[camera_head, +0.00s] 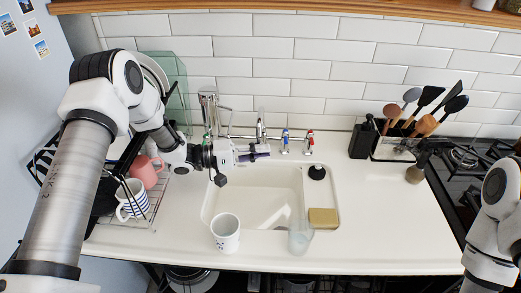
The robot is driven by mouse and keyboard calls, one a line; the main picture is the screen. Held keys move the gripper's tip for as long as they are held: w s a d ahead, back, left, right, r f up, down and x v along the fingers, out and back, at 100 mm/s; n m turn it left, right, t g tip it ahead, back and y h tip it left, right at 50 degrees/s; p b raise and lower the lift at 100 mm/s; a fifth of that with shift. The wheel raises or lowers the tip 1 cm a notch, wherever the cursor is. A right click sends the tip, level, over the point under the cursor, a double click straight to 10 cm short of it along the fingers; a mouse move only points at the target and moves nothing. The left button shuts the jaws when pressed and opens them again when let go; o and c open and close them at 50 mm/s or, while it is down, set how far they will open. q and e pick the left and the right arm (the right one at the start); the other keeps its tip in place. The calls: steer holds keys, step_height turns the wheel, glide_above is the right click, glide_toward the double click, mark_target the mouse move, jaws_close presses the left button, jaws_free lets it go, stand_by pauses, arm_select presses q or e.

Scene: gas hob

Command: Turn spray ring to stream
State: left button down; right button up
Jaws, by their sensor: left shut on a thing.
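The kitchen tap (261,128) stands behind the sink, against the tiled wall, with a blue-marked handle (285,141) and a red-marked handle (309,142) to its right. My left gripper (254,152) reaches in from the left, just in front of the tap and over the back left of the sink. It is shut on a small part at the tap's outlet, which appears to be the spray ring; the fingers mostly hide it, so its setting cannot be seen.
The white sink (335,200) has a black round item (317,172) on its back right and a sponge (323,218) at the front right. A mug (225,233) and a glass (300,237) stand at the front. A dish rack with cups (146,171) is left; utensils (423,100) and hob (463,158) are right.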

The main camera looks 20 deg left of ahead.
arm_select(q)
steer(key=shift+a+r+m+g+h, duration=0.2)
steer(key=shift+m+g+h, duration=0.15)
steer(key=shift+m+g, duration=0.35)
steer(key=shift+a+r+m+g+h, duration=0.15)
steer(key=shift+m+g+h, duration=0.25)
steer(key=shift+g, duration=0.5)
arm_select(e)
steer(key=shift+r, duration=0.15)
arm_select(q)
steer(key=c, duration=1.2)
jaws_free()
steer(key=shift+s+d, duration=0.15)
arm_select(e)
steer(key=shift+s, duration=0.1)
arm_select(q)
steer(key=shift+f, duration=0.1)
